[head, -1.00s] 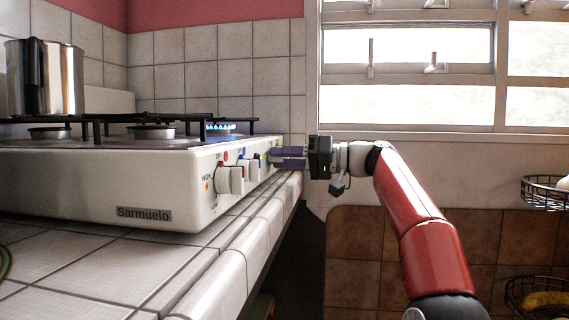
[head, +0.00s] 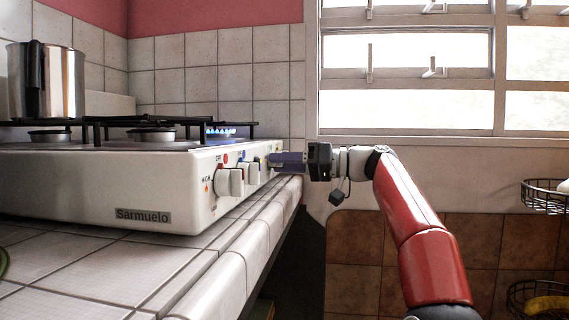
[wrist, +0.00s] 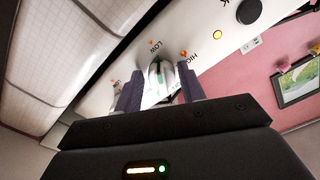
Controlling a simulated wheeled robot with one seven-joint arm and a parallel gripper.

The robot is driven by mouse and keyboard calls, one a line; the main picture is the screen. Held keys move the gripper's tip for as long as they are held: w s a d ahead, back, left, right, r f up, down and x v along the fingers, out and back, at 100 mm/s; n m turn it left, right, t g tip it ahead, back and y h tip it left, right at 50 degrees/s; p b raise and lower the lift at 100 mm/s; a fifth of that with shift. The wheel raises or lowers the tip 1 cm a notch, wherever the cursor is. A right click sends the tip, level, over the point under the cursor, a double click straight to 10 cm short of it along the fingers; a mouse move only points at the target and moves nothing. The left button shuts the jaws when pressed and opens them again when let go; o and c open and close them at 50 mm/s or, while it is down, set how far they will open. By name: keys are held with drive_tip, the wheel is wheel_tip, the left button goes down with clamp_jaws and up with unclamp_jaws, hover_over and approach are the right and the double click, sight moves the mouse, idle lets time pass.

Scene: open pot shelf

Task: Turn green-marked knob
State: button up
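The green-marked knob (wrist: 159,74) is white with a green mark on its face. In the wrist view it sits between the two purple fingers of my gripper (wrist: 159,84), its handle lined up with them. The fingers are drawn in close on either side of it; the exact contact is hard to see. In the head view my gripper (head: 280,159) reaches the far end of the stove's front panel and hides this knob.
The white stove (head: 90,185) stands on a tiled counter (head: 100,270). Other white knobs (head: 230,181) line the panel nearer the camera. A rear burner shows a blue flame (head: 222,131). A steel pot (head: 60,80) stands at the left. Wire baskets (head: 545,195) hang at the right.

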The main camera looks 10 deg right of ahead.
drive_tip(key=shift+o, duration=1.1)
drive_tip(key=v, duration=0.7)
drive_tip(key=shift+s+d, duration=0.15)
drive_tip(key=shift+d, duration=0.2)
